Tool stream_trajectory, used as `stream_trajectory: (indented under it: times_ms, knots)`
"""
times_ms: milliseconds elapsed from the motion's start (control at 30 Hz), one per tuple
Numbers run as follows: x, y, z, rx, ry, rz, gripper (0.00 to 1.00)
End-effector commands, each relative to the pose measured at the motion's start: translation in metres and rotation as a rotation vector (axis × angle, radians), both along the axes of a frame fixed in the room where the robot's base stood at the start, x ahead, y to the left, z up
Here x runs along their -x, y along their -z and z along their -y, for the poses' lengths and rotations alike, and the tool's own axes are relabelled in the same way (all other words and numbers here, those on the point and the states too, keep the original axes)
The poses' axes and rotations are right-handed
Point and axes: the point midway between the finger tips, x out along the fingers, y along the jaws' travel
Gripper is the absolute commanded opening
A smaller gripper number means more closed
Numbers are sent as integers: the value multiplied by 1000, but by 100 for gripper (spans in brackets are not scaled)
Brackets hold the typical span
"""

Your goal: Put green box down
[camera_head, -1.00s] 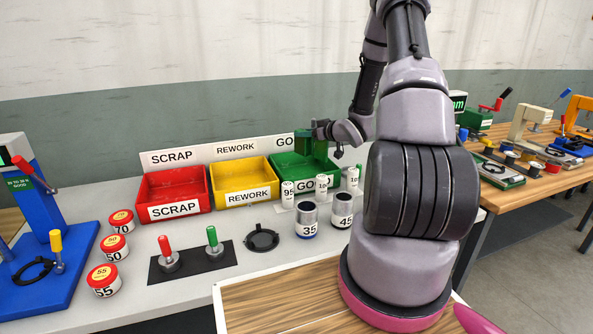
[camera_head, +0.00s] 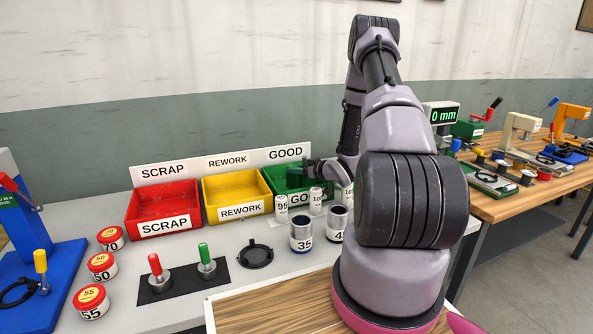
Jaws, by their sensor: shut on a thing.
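A small dark green box (camera_head: 296,177) is held by my gripper (camera_head: 308,171) inside or just over the green GOOD bin (camera_head: 275,182) in the head view. My gripper is small in the picture and reaches in from the right, shut on the box. The bin's right part is hidden by my gripper and arm. I cannot tell whether the box touches the bin's floor.
A yellow REWORK bin (camera_head: 232,218) and a red SCRAP bin (camera_head: 160,228) stand to the left, both empty. White numbered cylinders (camera_head: 281,207) stand close before the GOOD bin. Grey cans marked 35 (camera_head: 302,234) and 45 stand in front of them.

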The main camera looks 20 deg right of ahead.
Motion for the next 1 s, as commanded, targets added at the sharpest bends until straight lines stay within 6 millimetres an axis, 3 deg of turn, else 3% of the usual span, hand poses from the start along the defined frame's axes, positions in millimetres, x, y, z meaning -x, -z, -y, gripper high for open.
stream_trajectory:
  times_ms: [267, 300, 333, 367, 767, 1000]
  knots:
    - [0, 5, 0, -1, 0, 0, 0]
    - [0, 4, 0, -1, 0, 0, 60]
    - [0, 4, 0, -1, 0, 0, 72]
    - [0, 4, 0, 0, 0, -1, 75]
    - [2, -2, 1, 1, 1, -1, 75]
    - [41, -15, 19, 0, 5, -1, 75]
